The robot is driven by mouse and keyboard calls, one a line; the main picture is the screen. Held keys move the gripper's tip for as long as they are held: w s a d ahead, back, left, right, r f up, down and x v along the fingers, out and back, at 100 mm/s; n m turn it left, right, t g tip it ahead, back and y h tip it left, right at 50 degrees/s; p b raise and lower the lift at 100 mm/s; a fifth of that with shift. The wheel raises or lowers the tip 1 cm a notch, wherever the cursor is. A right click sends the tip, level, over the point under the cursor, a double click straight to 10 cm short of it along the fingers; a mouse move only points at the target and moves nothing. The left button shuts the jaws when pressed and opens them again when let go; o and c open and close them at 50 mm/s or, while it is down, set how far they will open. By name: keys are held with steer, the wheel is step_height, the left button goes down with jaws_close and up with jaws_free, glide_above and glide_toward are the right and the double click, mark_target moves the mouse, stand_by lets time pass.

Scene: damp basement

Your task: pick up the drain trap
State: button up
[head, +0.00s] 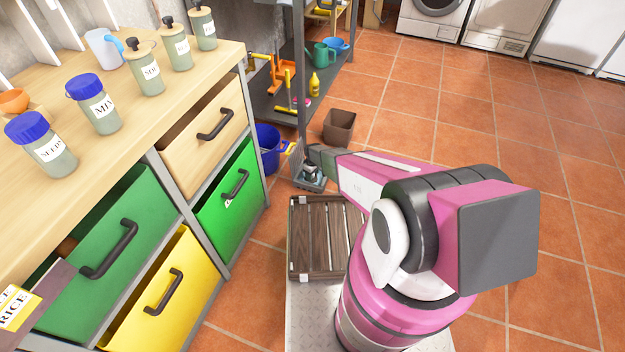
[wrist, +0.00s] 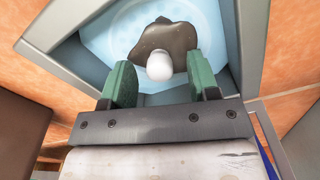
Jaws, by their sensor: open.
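What looks like the drain trap, a dark brown-grey irregular piece (wrist: 168,39) with a rounded white end (wrist: 159,65), lies in a grey-rimmed, pale blue basin (wrist: 100,35) in the wrist view. My gripper (wrist: 162,66) is open, with its green fingers on either side of the white end and gaps showing on both sides. The dark piece extends beyond the fingertips. In the head view the basin (head: 308,184) sits on the floor beneath my gripper (head: 304,160), and the small piece in it is partly hidden by the gripper.
A brown bin (head: 339,127) stands just beyond the arm. A blue bucket (head: 267,150) and the shelf rack (head: 302,60) are close on the left. A slatted wooden crate (head: 313,240) is nearer me. Drawers (head: 230,195) line the left; tiled floor is clear at right.

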step_height(320, 180, down, 2)
steer(key=shift+f, duration=0.15)
jaws_close()
steer(key=shift+r, duration=0.2)
